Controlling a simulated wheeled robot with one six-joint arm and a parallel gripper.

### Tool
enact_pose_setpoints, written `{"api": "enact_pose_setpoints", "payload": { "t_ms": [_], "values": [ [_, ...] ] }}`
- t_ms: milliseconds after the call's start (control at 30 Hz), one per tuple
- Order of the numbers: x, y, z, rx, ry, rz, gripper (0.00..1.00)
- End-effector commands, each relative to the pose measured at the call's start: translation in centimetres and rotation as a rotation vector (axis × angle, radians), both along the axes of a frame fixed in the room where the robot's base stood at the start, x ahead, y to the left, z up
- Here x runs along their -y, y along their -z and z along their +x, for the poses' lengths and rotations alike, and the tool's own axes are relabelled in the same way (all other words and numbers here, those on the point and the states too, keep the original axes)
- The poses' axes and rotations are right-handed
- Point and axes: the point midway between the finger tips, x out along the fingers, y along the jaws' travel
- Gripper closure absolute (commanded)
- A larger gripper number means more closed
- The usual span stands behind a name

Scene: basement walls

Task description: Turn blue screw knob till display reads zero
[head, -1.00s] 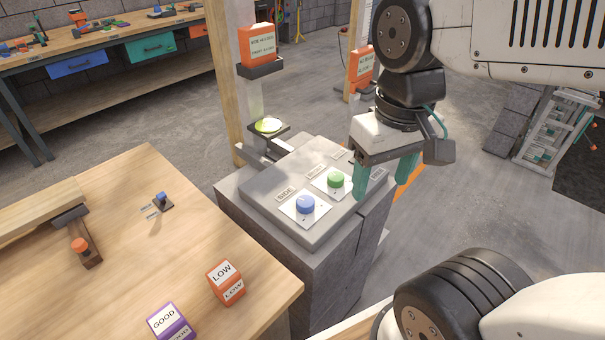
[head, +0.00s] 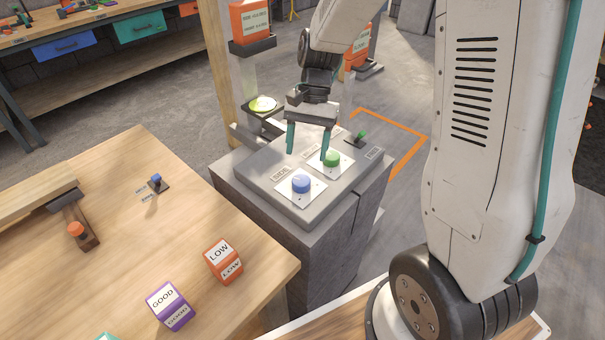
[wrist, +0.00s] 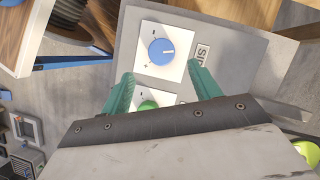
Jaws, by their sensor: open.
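The blue knob (head: 301,183) sits on a white square plate on the grey console (head: 262,182), beside a label reading SIDE. In the wrist view the blue knob (wrist: 160,51) shows a pale pointer line and lies just beyond the fingertips. My gripper (head: 307,156) is open and empty, its two teal fingers pointing down over the console, near the green knob (head: 331,157) and just behind the blue one. It is not touching the blue knob. An orange display box (head: 250,20) on a post behind carries small text I cannot read surely.
A round green-yellow gauge (head: 262,104) stands on a bracket behind the console. A small green lever (head: 362,136) is at the console's right back. A wooden table (head: 120,220) at left holds a LOW cube (head: 223,261) and a GOOD cube (head: 169,305).

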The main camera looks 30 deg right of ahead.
Motion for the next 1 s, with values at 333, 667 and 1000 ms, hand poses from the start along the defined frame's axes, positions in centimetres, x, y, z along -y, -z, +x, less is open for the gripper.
{"api": "enact_pose_setpoints", "payload": {
  "t_ms": [333,667,1000],
  "values": [
    [-1.0,2.9,-0.7,-0.001,0.055,-0.014,0.38],
    [-2.1,6.6,-1.8,0.001,0.055,-0.013,0.38],
    [-2.2,6.9,-1.9,0.004,0.053,-0.015,0.43]
  ]
}}
